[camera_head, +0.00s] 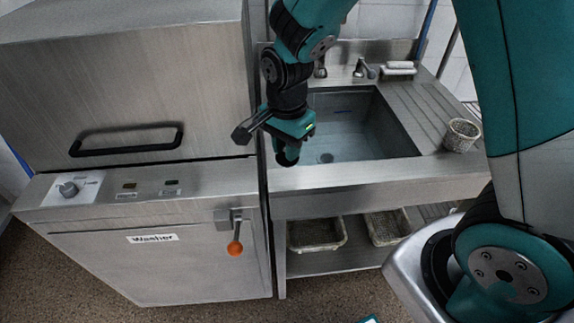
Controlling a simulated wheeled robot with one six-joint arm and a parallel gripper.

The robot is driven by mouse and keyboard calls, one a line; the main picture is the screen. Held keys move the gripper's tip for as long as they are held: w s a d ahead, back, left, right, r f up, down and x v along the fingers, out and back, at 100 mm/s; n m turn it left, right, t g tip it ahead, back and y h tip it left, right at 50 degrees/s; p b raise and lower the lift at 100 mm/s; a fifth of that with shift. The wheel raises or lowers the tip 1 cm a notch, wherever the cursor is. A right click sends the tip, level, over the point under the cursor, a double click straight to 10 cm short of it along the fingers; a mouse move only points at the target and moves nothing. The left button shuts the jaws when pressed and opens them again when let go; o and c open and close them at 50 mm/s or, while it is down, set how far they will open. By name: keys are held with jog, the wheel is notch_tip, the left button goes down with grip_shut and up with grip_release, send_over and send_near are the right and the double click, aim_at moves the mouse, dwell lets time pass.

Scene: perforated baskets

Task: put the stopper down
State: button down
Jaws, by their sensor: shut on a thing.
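My gripper (287,150) points down over the front left rim of the steel sink (365,145), close beside the washer's right edge. It is shut on the stopper, which I cannot clearly tell apart from the dark rounded end of the fingers. The sink basin looks empty, and a dark drain (326,157) shows in its floor. I cannot tell whether the gripper's lower end touches the rim or hangs above it.
A washer (153,238) with an orange-knobbed lever (235,248) stands at left. A tap (361,69) is behind the sink. A perforated basket (461,135) stands on the ribbed drainboard (430,108). Two baskets, a left one (316,248) and a right one (387,238), sit on the shelf below.

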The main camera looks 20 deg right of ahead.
aim_at(287, 178)
jog(key=shift+f, duration=2.85)
jog(key=shift+f, duration=0.2)
jog(key=c, duration=1)
grip_release()
jog(key=shift+r, duration=0.2)
notch_tip(287, 178, up, 12)
jog(key=s+a+r+n+y, duration=0.1)
jog(key=s+r+n, duration=0.2)
jog(key=s+n, duration=0.3)
jog(key=s+a+r+n+y, duration=0.1)
jog(key=s+a+r+n, duration=0.1)
jog(key=s+n, duration=0.4)
jog(key=s+a+r+n+y, duration=0.1)
jog(key=s+r+n+y, duration=0.1)
jog(key=s+r+n, duration=0.2)
jog(key=shift+s+a+n, duration=0.2)
jog(key=shift+s+n, duration=0.45)
jog(key=shift+n, duration=0.3)
jog(key=shift+s+a+n, duration=0.15)
jog(key=shift+s+n, duration=0.5)
jog(key=shift+n, duration=0.3)
